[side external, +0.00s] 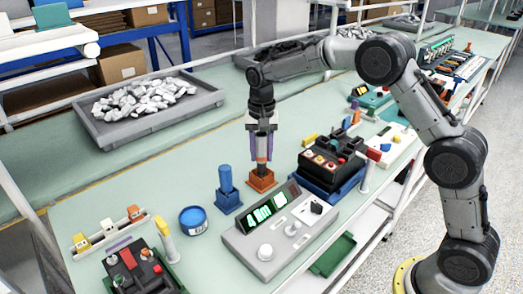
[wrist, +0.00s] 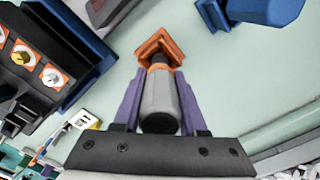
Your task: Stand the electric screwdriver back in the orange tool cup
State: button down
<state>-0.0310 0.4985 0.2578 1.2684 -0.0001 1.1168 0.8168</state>
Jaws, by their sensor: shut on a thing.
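The electric screwdriver (side external: 261,150) is upright, a grey body with an orange band and a dark lower end. My gripper (side external: 262,155) is shut on it, with purple fingers on both sides of the body. The orange tool cup (side external: 262,183) stands on the bench directly below. The screwdriver's dark lower end meets the cup's opening; how deep it sits is hidden. In the wrist view the grey body (wrist: 159,103) lies between the purple fingers (wrist: 160,110), and the orange cup (wrist: 153,44) shows beyond its far end.
A blue cup with a blue tool (side external: 227,190) stands close left. A grey test unit with a green display (side external: 265,225) is in front. A black control box (side external: 330,160) on a blue base is right. Open bench lies behind, toward the grey tray of pale parts (side external: 150,122).

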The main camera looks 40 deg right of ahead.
aim_at(262, 162)
jog(key=shift+f, duration=1.5)
jog(key=shift+c, duration=1.9)
grip_release()
jog(key=shift+f, duration=0.1)
notch_tip(262, 162, up, 14)
